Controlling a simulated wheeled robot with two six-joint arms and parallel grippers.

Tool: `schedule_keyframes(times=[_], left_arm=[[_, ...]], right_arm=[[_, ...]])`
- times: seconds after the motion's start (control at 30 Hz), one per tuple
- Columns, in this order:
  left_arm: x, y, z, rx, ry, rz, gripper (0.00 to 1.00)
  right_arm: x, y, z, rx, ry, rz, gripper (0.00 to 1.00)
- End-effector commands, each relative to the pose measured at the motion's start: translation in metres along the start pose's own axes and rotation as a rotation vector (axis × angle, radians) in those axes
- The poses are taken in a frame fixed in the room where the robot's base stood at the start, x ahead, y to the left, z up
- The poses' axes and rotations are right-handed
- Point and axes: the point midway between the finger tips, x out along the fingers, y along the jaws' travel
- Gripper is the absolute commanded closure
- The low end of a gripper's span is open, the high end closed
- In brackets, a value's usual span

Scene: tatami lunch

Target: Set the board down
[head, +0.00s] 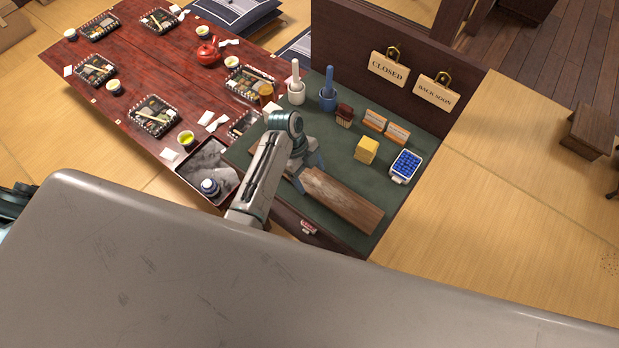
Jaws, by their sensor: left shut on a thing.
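The board (345,200) is a long brown wooden plank at the front of the green-topped counter (400,144). It runs from my gripper down to the right. My right gripper is not in view.
A yellow block (366,150), a blue-filled tray (405,166), a brush (344,115) and two mortars with pestles stand behind the board. CLOSED (388,69) and BACK SOON (436,93) signs hang behind. A red table (130,75) with lunch boxes lies left.

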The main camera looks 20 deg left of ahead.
Motion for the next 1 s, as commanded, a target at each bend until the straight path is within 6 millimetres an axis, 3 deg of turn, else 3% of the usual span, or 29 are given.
schedule_keyframes(times=[0.33,0.37,0.47,0.83,1.0], left_arm=[[0.002,0.000,0.001,0.000,0.000,0.000,0.55],[0.003,0.000,0.001,0.000,0.000,0.001,0.24],[0.002,0.000,0.001,0.000,0.000,0.000,0.04],[-0.002,0.000,0.001,0.001,-0.001,-0.001,0.04],[-0.026,-0.001,0.002,0.001,-0.004,-0.004,0.04]], right_arm=[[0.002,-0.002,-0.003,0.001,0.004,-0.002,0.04],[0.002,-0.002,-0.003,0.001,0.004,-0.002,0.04],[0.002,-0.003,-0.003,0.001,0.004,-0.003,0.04],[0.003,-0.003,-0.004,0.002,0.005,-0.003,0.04],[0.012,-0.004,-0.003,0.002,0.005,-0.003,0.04]])
